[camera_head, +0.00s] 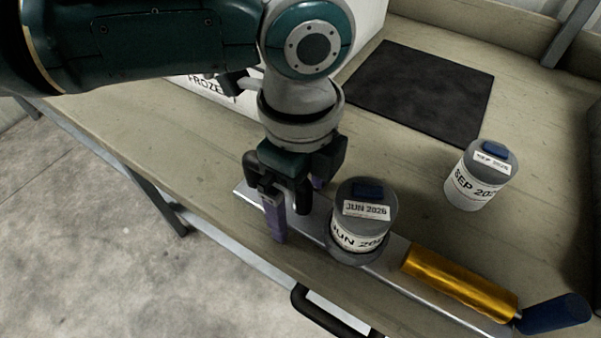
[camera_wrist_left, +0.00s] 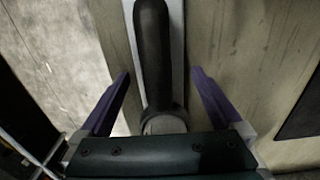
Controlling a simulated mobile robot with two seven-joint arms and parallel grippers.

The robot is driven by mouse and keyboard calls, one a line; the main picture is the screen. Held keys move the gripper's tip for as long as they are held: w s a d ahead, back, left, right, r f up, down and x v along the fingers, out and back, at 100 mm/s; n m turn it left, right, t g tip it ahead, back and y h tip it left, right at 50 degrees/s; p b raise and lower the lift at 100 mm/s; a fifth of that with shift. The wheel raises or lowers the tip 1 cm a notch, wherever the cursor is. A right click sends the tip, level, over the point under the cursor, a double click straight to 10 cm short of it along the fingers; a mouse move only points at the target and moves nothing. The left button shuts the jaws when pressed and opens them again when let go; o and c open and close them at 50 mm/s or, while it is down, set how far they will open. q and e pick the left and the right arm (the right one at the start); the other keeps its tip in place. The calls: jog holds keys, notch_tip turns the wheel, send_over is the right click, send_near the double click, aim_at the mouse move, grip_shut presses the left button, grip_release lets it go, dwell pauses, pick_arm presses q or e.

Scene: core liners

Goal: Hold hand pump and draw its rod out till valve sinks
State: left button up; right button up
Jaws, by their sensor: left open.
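A gold barrel (camera_head: 460,284) with a blue handle (camera_head: 552,313) at its right end lies on a metal strip (camera_head: 385,281) along the table's front edge; it looks like the hand pump. A grey-lidded canister marked JUN 2026 (camera_head: 358,243) stands upright on the strip, a blue knob (camera_head: 367,191) on its lid; it looks like the valve. My left gripper (camera_head: 296,212) is open, left of the canister. In the left wrist view its purple fingers (camera_wrist_left: 161,74) straddle a black grip (camera_wrist_left: 154,50) with a grey collar, without visible contact. My right gripper is out of view.
A second canister marked SEP (camera_head: 470,192) stands to the right. A black mat (camera_head: 420,92) lies at the back, near a white box marked FROZEN (camera_head: 200,88). A black bar handle (camera_head: 325,316) juts out at the front edge. The table between mat and strip is mostly clear.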

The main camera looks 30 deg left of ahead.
aim_at(578, 307)
pick_arm(q)
jog(key=shift+c, duration=0.4)
grip_shut()
dwell(0.4)
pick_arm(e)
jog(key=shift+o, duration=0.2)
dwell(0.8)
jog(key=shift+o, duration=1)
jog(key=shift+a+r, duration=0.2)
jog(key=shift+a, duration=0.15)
pick_arm(q)
jog(key=shift+r, duration=0.1)
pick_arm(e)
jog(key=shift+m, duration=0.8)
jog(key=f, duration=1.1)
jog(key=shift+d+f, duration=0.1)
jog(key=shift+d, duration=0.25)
